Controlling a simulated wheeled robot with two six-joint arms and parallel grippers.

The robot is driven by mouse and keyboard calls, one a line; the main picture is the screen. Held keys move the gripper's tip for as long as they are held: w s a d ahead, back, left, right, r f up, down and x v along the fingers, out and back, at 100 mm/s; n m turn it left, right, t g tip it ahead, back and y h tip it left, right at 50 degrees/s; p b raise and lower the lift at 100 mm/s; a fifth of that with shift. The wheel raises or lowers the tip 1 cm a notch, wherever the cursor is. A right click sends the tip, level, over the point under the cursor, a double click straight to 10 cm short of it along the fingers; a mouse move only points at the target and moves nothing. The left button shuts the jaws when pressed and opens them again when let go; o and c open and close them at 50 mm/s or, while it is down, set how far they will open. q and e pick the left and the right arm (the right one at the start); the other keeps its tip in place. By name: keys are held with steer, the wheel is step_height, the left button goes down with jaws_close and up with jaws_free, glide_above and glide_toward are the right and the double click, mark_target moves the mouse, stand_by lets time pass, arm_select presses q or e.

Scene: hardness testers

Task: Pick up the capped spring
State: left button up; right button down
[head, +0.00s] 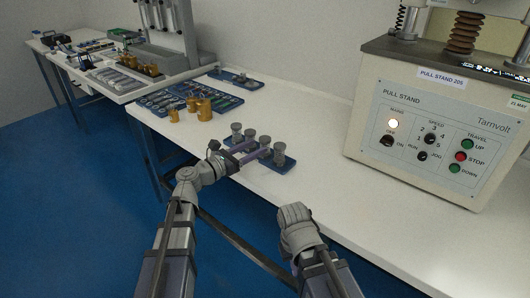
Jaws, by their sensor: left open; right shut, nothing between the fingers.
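Several small grey capped pieces (279,152) stand upright in a row on a small blue tray (285,168) near the table's front edge. They look like capped springs, but they are too small to tell their coils. My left gripper (258,150) is open, reaching in from the left at the row's front side, its fingers pointing right. The fingers overlap the middle pieces in the picture; I cannot tell whether any piece stands between them or touches them. My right gripper (294,213) is shut and empty, lower in the view, in front of the table edge.
A pull stand tester (432,125) with a rust-coloured spring (465,33) stands at right. Brass pieces (205,109) stand near a blue tray of parts farther back left. Another small blue tray (237,79) lies behind. White tabletop (310,125) is clear between tray and tester.

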mark_target(265, 142)
arm_select(q)
steer(key=shift+x, duration=2.6)
steer(key=shift+a, duration=0.1)
jaws_close()
